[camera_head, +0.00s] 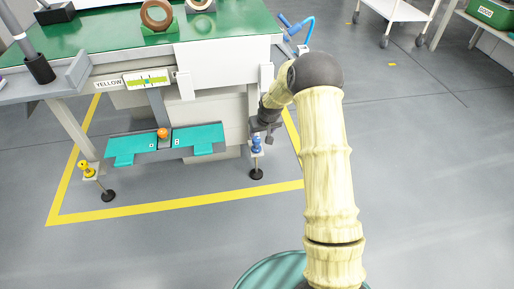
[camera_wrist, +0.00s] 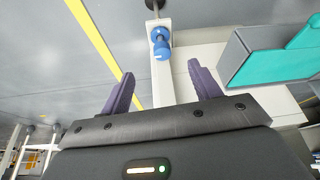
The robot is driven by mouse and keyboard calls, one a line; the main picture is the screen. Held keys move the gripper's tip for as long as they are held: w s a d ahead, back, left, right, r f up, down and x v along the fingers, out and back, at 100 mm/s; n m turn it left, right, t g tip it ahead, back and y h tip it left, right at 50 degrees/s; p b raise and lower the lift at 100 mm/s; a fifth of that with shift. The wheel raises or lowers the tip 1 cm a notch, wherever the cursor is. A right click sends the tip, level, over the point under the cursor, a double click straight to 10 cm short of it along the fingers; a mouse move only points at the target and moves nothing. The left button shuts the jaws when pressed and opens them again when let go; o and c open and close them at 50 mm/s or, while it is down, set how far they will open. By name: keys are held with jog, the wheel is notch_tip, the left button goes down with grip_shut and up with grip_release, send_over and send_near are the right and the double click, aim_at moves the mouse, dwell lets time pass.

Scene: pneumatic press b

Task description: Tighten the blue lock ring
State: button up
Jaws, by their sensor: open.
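The blue lock ring (camera_head: 256,145) sits on the threaded foot at the right front leg of the press bench, just above a round black foot pad (camera_head: 256,174). In the wrist view the blue ring (camera_wrist: 161,46) shows beyond the fingertips, roughly centred between them. My gripper (camera_head: 268,132) is close to the ring, slightly above and right of it in the head view. In the wrist view my gripper (camera_wrist: 161,76) has its two purple fingers spread apart with nothing between them. I cannot tell the exact gap to the ring.
A similar yellow ring (camera_head: 87,168) is on the left front foot. A teal pedal plate (camera_head: 199,139) with an orange ball (camera_head: 163,133) lies left of my gripper. The bench (camera_head: 215,48) overhangs behind it. Grey floor (camera_head: 420,180) is open to the right.

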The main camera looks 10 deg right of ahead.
aim_at(257, 145)
jog(key=b+x, duration=0.9)
jog(key=x, duration=0.7)
jog(key=shift+f, duration=0.45)
jog(key=shift+w, duration=0.1)
jog(key=shift+c, duration=0.2)
jog(key=c, duration=0.9)
jog(key=shift+r, duration=0.15)
jog(key=shift+c, duration=0.2)
